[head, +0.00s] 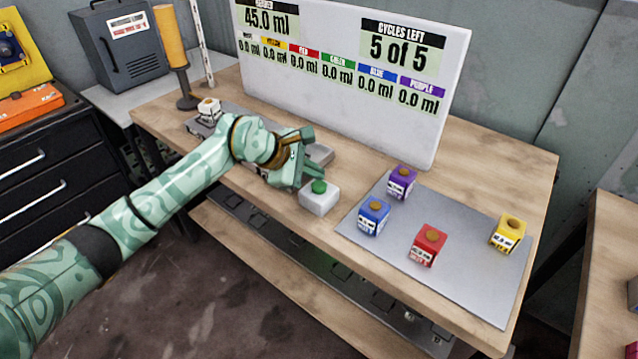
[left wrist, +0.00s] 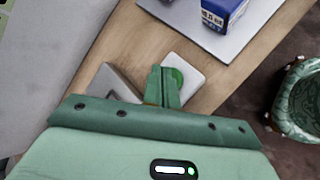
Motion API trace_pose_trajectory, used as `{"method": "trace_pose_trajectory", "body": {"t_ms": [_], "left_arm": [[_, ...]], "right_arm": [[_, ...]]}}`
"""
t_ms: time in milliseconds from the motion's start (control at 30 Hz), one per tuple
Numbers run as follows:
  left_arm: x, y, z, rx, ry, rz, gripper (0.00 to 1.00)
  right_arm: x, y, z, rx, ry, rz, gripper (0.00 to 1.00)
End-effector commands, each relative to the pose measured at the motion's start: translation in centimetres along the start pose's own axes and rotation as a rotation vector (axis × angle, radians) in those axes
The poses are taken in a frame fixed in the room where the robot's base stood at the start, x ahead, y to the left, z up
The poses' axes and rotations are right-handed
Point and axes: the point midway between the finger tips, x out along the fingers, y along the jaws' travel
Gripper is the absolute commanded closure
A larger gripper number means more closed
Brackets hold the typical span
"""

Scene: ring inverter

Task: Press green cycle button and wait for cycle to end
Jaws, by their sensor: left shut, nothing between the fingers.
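The green cycle button (head: 319,186) sits on top of a small white box (head: 319,202) near the front edge of the wooden bench. My left gripper (head: 306,172) is shut and empty, just left of and behind the button in the head view. In the left wrist view, the shut fingers (left wrist: 166,88) are beside the green button (left wrist: 175,78) and partly cover it. I cannot tell whether they touch it. The display board (head: 350,70) reads 5 of 5 cycles left and 45.0 ml. My right gripper is not in view.
A grey plate (head: 470,283) on the right holds purple (head: 401,182), blue (head: 373,217), red (head: 428,245) and yellow (head: 506,234) cubes. A grey device (head: 320,155) lies behind my gripper. A white block (head: 208,110) and an orange cylinder on a stand (head: 170,40) are at the far left.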

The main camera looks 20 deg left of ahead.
Motion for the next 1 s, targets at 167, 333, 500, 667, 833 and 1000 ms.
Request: {"method": "trace_pose_trajectory", "body": {"t_ms": [167, 333, 500, 667, 833, 1000], "left_arm": [[0.00, 0.00, 0.00, 0.000, 0.000, 0.000, 1.00], [0.02, -0.02, -0.02, 0.000, 0.000, 0.000, 1.00], [0.35, -0.28, -0.27, 0.000, 0.000, -0.001, 1.00], [0.58, -0.45, -0.44, 0.000, 0.001, 0.000, 1.00], [0.55, -0.43, -0.41, 0.000, 0.000, 0.000, 1.00], [0.59, -0.46, -0.43, 0.000, 0.000, 0.000, 1.00]], "right_arm": [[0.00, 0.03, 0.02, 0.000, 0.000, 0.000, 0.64], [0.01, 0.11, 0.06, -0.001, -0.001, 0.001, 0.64], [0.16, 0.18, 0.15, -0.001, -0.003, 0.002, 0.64], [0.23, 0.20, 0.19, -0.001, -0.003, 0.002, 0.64], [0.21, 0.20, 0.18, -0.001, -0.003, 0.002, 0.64], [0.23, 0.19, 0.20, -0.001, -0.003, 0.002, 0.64]]}}
